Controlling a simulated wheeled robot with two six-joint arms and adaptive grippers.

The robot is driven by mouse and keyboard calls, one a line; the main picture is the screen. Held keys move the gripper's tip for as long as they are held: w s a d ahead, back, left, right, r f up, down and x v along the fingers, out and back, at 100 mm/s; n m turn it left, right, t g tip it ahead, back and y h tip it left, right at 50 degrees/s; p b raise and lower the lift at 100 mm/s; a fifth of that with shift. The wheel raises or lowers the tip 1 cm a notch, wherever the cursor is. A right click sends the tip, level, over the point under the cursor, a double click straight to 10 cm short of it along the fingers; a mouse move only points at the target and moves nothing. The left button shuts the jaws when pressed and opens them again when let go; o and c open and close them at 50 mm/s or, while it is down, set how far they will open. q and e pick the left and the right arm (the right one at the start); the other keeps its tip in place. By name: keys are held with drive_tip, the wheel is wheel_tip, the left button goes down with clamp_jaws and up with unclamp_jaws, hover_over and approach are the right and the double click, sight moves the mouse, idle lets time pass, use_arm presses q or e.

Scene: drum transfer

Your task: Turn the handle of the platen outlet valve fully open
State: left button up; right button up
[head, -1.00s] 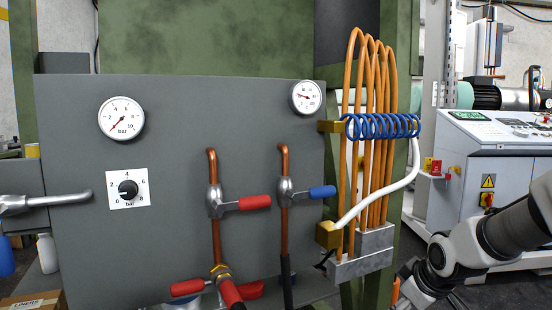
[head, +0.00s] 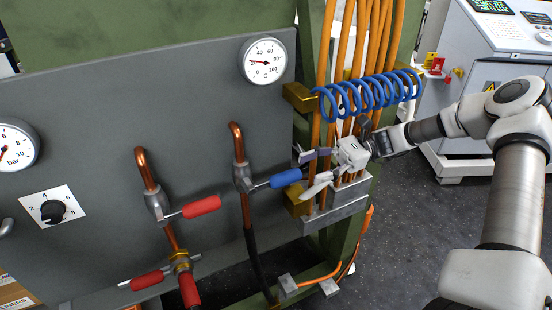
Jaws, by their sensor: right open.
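The valve with a blue handle (head: 286,178) is on a vertical copper pipe at the panel's right side. Its lever points right, across the pipe. The valve with a red handle (head: 201,207) is to its left, with its lever also pointing right. No readable label shows which is the platen outlet valve. My right gripper (head: 304,174) is open at the free end of the blue handle, one finger above it and one below. Whether the fingers touch the handle cannot be told. My left gripper is not in view.
Blue coiled tube (head: 368,95) and orange hoses (head: 325,75) stand just above and behind my right gripper. A metal block (head: 335,208) lies below it. A temperature gauge (head: 264,62) is above the valves. A lower red handle (head: 147,281) is at bottom left. A control cabinet (head: 470,75) stands right.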

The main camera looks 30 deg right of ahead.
sight(272, 182)
drive_tip(key=a, duration=0.8)
drive_tip(key=shift+w, duration=0.4)
drive_tip(key=shift+d+f, duration=0.1)
drive_tip(key=shift+d, duration=0.05)
clamp_jaws()
